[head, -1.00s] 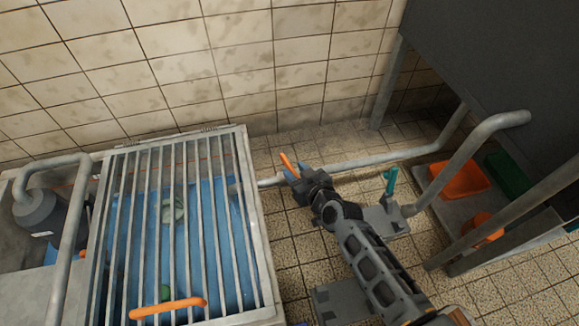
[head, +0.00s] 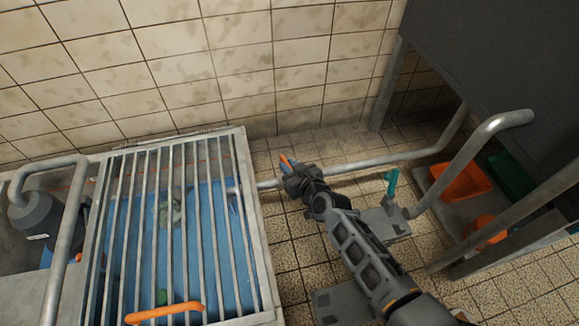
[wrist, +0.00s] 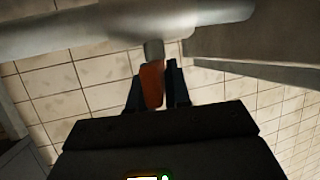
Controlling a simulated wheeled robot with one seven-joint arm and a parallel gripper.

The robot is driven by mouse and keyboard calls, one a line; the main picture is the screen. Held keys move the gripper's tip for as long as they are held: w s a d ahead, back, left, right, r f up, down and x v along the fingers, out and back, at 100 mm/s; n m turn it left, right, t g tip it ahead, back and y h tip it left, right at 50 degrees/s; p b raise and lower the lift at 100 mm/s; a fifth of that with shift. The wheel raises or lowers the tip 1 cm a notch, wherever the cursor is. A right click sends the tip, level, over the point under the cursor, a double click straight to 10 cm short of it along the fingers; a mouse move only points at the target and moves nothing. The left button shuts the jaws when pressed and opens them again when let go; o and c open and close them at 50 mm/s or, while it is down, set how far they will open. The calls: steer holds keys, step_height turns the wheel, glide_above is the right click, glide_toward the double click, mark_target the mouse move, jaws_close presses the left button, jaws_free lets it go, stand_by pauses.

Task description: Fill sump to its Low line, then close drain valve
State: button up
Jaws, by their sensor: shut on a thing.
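The sump (head: 243,190) is the grated tank at left in the head view. Its inside looks blue through the bars, and a thin reddish line crosses its back wall; I cannot read the level against a Low mark. An orange valve handle (wrist: 152,85) hangs from a short stem on a grey pipe in the wrist view. My gripper (head: 287,163) is beside the sump's right wall, by the pipe (head: 350,167). In the wrist view its dark fingers (wrist: 156,92) are shut on this orange handle. A teal valve handle (head: 391,181) stands upright to the right.
An orange bar handle (head: 165,312) lies across the front of the grate. A grey pump-like body (head: 38,215) and bent pipe stand at left. Orange bins (head: 460,182) and a green bin (head: 512,175) sit under the dark bench at right. Tiled floor lies between.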

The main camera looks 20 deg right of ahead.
jaws_close()
steer(key=shift+r+p, duration=0.2)
steer(key=shift+p, duration=0.4)
steer(key=shift+w+r+h+p, duration=0.1)
steer(key=shift+h+p, duration=0.2)
steer(key=shift+p, duration=0.35)
steer(key=shift+m+p, duration=0.4)
steer(key=shift+p, duration=0.7)
steer(key=h+p, duration=0.1)
steer(key=p, duration=0.2)
steer(key=shift+d+m, duration=0.1)
steer(key=shift+m, duration=0.3)
steer(key=shift+m+h+p, duration=0.4)
steer(key=shift+h+p, duration=0.2)
steer(key=shift+p, duration=0.55)
steer(key=shift+f+m+h+p, duration=0.3)
steer(key=shift+m+h, duration=0.2)
steer(key=shift+h, duration=0.1)
